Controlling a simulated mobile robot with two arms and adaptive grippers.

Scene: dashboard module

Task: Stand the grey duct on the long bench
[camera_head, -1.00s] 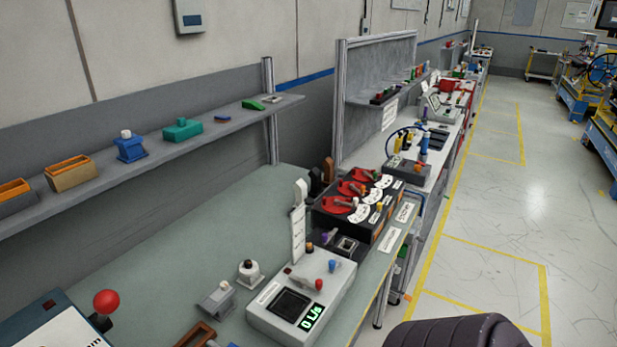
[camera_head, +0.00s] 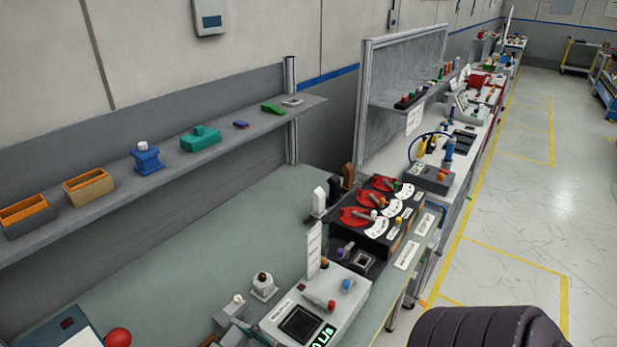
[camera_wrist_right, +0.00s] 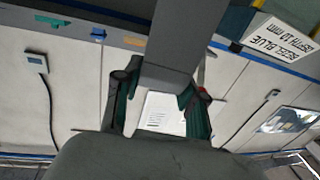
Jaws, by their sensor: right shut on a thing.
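In the right wrist view, my right gripper (camera_wrist_right: 158,98) is shut on a long grey piece (camera_wrist_right: 178,42), which I take to be the grey duct. It runs up from between the fingers to the top edge of the picture. Its far end is out of view. The long bench (camera_head: 205,250) with its grey-green top fills the lower left and middle of the head view and runs away to the right. The duct and both grippers do not clearly show in the head view.
A shelf (camera_head: 120,205) above the bench holds several small coloured parts. A grey panel with a display (camera_head: 300,322), a white-knobbed part (camera_head: 264,286) and a red-dial box (camera_head: 378,218) stand on the bench. The bench top behind them is bare. The floor (camera_head: 520,215) is open at right.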

